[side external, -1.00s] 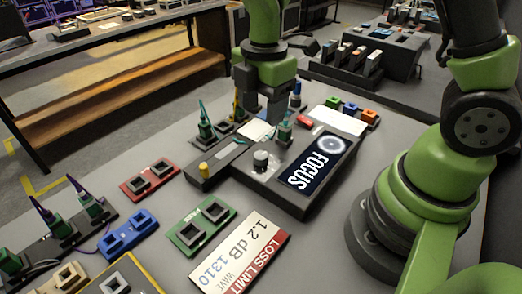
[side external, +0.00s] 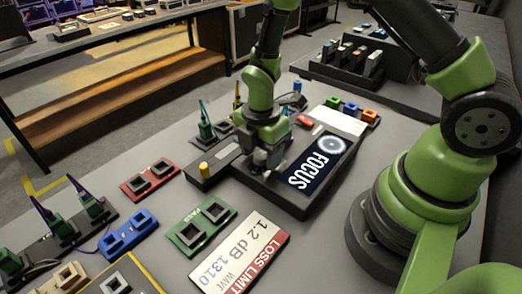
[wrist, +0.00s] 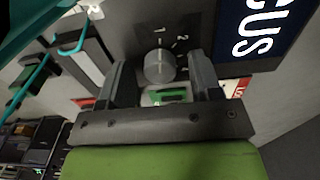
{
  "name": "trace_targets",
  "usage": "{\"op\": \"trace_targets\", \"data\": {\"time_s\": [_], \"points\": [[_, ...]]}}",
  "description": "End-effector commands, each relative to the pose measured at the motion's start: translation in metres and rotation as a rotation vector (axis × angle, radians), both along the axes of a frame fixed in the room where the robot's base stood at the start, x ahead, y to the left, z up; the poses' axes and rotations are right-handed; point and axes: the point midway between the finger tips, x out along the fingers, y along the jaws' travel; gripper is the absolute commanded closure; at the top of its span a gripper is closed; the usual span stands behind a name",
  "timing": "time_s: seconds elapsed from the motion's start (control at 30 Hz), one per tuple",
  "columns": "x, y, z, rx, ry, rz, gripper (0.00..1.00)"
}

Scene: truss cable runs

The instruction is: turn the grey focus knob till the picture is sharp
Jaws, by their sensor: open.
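The grey focus knob (wrist: 159,66) is round, with a lighter top, and sits on a dark panel with small white number marks beside it. My gripper (wrist: 163,72) is open, with one finger on each side of the knob and a gap showing by each. In the side view my gripper (side external: 262,160) is down at the front left of the dark device (side external: 285,203) and mostly hides the knob. The device's screen (side external: 311,175) reads FOCUS and shows a pale, soft-edged ring (side external: 331,146). Part of the screen (wrist: 250,35) also shows in the wrist view.
A black block with a yellow knob (side external: 204,167) stands close left of the device. A green double port (side external: 201,225) and a loss-limit card (side external: 240,250) lie in front. Teal-cabled connectors (side external: 206,131) stand behind left. Coloured blocks (side external: 351,107) sit behind right.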

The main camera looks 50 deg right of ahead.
Motion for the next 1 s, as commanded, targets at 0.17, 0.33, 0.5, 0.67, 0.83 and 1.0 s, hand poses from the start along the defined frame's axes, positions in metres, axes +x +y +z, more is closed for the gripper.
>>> {"op": "trace_targets", "data": {"time_s": [0.17, 0.33, 0.5, 0.67, 0.83, 1.0], "points": [[0.0001, 0.0, 0.0002, 0.0, 0.0, 0.0, 0.46], [0.0, 0.0, 0.0003, 0.0, 0.0, 0.0, 0.85], [0.0, 0.0, 0.0004, 0.0, 0.0, -0.002, 0.91], [0.0, 0.0, 0.0005, 0.0, 0.0, -0.025, 0.91], [0.0, 0.0, 0.0006, 0.0, 0.0, -0.099, 0.91], [0.0, 0.0, 0.0006, 0.0, 0.0, -0.225, 0.91]]}}
